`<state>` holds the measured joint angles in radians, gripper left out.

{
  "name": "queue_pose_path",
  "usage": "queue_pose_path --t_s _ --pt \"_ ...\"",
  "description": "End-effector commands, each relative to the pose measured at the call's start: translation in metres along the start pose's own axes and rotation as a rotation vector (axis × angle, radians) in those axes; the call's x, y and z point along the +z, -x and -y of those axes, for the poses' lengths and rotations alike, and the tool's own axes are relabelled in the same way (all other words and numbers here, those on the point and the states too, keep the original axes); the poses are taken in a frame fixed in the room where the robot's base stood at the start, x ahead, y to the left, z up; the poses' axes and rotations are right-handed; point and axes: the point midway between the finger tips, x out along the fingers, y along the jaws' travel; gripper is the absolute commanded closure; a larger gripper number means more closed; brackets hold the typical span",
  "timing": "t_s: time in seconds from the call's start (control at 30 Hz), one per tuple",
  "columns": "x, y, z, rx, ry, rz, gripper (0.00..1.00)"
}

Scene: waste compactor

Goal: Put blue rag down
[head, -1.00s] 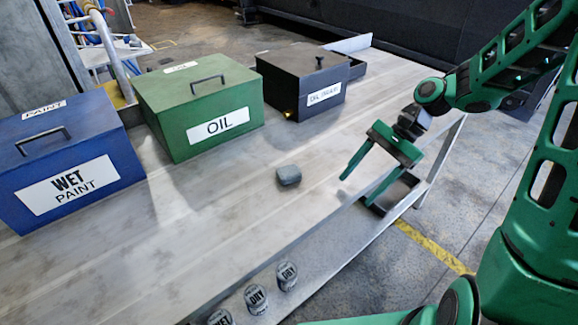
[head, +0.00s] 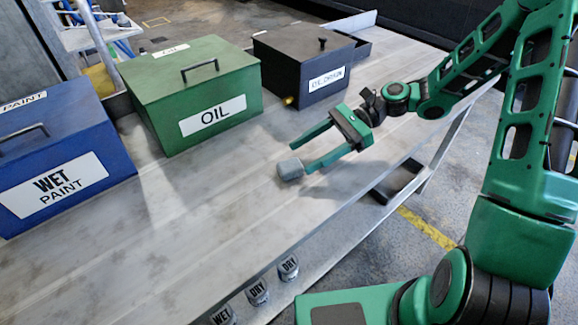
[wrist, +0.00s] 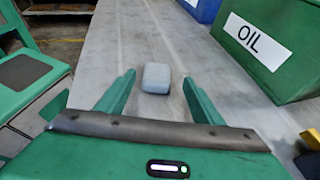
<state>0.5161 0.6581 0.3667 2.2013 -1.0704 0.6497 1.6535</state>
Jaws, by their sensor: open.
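The blue rag, a small grey-blue rounded block, (head: 290,169) rests on the metal table in the head view. It also shows in the wrist view (wrist: 156,78), just ahead of and between my fingertips. My gripper (head: 299,158) is open, low over the table, with its fingers pointing left toward the rag. In the wrist view, the gripper's green fingers (wrist: 157,88) stand apart, with nothing held between them.
On the metal table (head: 190,235) stand a blue WET PAINT box (head: 110,150), a green OIL box (head: 170,115) and a black box (head: 310,95) along the far side. Several small labelled buttons (head: 258,291) line the front edge. The table's middle is clear.

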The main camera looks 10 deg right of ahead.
Motion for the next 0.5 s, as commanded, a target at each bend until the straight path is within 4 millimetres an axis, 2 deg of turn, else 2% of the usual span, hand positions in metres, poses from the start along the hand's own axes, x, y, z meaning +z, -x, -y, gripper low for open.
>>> queue_pose_path --t_s 0.17,0.5 --pt "-0.001 -0.009 -0.001 -0.001 -0.002 -0.001 0.39" --pt "-0.001 -0.051 -0.004 -0.001 -0.001 -0.001 0.39"
